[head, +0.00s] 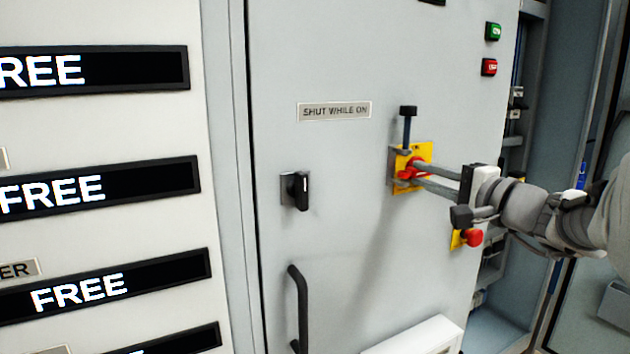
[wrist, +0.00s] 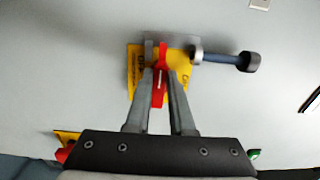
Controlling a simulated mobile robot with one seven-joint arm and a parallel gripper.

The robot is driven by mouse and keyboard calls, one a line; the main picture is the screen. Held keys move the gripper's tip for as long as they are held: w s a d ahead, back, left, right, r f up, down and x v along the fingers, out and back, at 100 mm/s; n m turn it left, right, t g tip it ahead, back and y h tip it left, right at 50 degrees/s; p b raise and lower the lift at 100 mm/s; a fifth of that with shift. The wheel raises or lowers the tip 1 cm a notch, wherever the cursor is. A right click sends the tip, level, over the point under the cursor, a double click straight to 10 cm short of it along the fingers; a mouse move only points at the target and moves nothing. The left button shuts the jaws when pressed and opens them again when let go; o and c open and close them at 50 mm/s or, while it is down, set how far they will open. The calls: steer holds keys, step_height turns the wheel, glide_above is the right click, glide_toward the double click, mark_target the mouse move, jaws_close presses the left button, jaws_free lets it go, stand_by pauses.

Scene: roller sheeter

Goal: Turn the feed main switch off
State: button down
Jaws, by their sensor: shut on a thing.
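The feed main switch has a yellow plate (head: 428,151) and a red handle (head: 418,163) on the grey cabinet door. In the wrist view the red handle (wrist: 160,89) stands upright between my two fingers, in front of the yellow plate (wrist: 133,60). My gripper (head: 411,174) is shut on the red handle; it also shows in the wrist view (wrist: 161,74). A rod with a black knob (head: 408,111) sticks out above the plate in the head view and lies to the right in the wrist view (wrist: 250,62). The fingers hide part of the handle and any switch markings.
Below my gripper is a red button (head: 473,237) on yellow. A black rotary knob (head: 298,190) and a door handle (head: 298,310) are at left. Green (head: 493,31) and red (head: 489,67) buttons sit upper right.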

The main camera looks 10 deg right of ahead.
stand_by(0.4)
steer(key=c, duration=0.8)
jaws_free()
steer(key=shift+s, duration=0.15)
